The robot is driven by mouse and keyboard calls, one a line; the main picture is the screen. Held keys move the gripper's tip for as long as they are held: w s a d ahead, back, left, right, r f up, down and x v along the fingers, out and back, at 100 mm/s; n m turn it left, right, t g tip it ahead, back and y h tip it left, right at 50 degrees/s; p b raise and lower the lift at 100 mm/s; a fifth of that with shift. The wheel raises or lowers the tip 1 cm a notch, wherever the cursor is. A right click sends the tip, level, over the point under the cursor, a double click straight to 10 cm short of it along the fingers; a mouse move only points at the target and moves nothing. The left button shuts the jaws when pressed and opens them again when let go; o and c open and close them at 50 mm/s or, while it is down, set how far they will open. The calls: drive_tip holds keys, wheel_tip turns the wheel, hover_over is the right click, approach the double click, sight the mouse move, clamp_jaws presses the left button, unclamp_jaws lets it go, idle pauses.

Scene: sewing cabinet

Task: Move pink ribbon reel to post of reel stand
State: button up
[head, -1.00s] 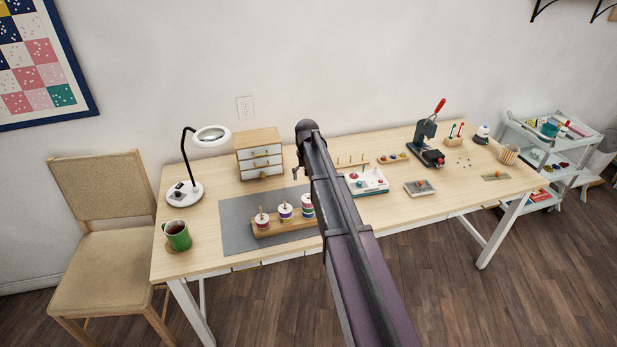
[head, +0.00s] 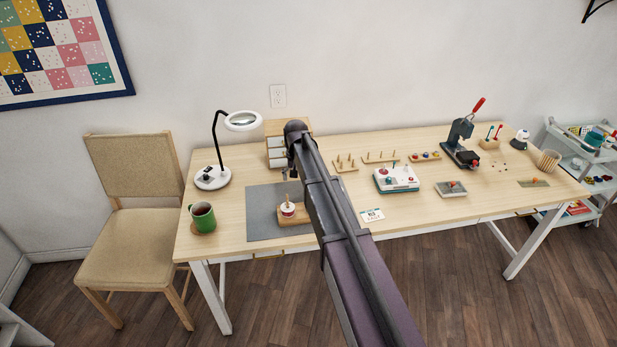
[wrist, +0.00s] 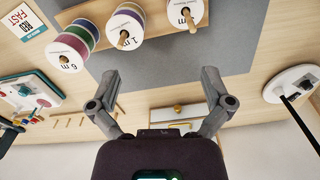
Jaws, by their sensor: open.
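The wooden reel stand (head: 305,222) lies on the grey mat, with one white-faced reel with a red-pink rim (head: 288,210) on its left post; my arm hides the rest. I cannot tell for sure which is the pink ribbon reel. My gripper (wrist: 160,76) is open and empty, apart from the reels; its fingers are mostly hidden in the head view.
A green mug (head: 203,215) and a magnifier lamp (head: 212,178) stand at the left. A small drawer cabinet (head: 274,150) is behind my arm. Peg racks (head: 345,165), a white-and-teal box (head: 397,180) and a card (head: 372,215) lie to the right.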

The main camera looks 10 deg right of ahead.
drive_tip(key=shift+s+a+f+b, duration=0.1)
drive_tip(key=shift+a+f+b, duration=0.1)
drive_tip(key=shift+a, duration=0.8)
drive_tip(key=shift+s+a+f+b, duration=0.1)
drive_tip(key=shift+a+f, duration=0.1)
drive_tip(key=shift+a, duration=0.8)
drive_tip(key=s+d+n, duration=0.1)
drive_tip(key=s+d, duration=0.3)
drive_tip(key=s, duration=1)
drive_tip(key=s+d+n, duration=0.1)
drive_tip(key=s+d, duration=0.4)
drive_tip(key=s, duration=1)
drive_tip(key=shift+d, duration=0.15)
